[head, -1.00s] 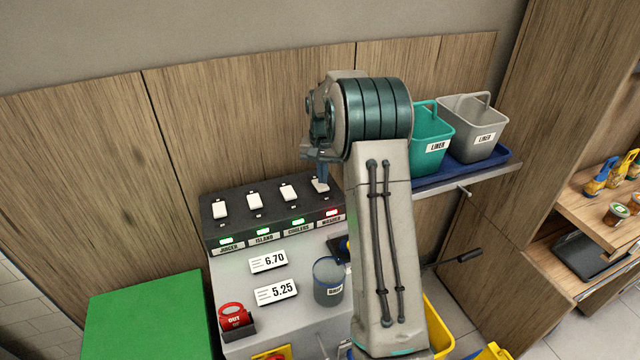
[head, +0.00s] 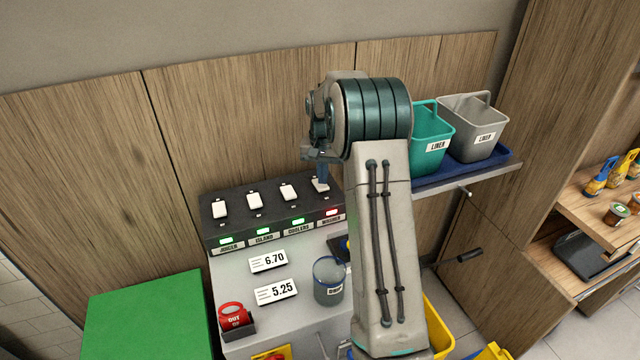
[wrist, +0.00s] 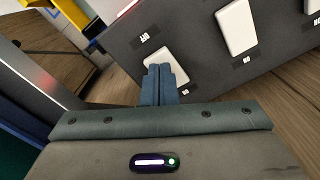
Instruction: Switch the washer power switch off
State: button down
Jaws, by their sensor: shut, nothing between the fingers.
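The washer switch is the rightmost white rocker on the dark sloped panel (head: 240,202), above the label "WASHER" (head: 332,220). Its light (head: 331,212) is red, while the other three lights are green. My gripper (head: 322,186) is shut and empty, with its fingertips at the washer switch. In the wrist view the shut blue fingertips (wrist: 160,72) lie over the near end of a white rocker (wrist: 166,66), with "OFF" and "ON" marks on the panel beside it. I cannot tell whether they touch. My fingers partly hide the switch.
Three more white rockers (head: 254,201) stand to the left. A teal bin (head: 432,140) and a grey bin (head: 473,125) stand on a shelf to the right.

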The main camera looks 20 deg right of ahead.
jog(key=shift+f+b, duration=0.5)
jog(key=shift+f, duration=0.4)
jog(key=shift+r, duration=0.15)
jog(key=shift+r+p, duration=2.55)
jog(key=shift+r, duration=0.85)
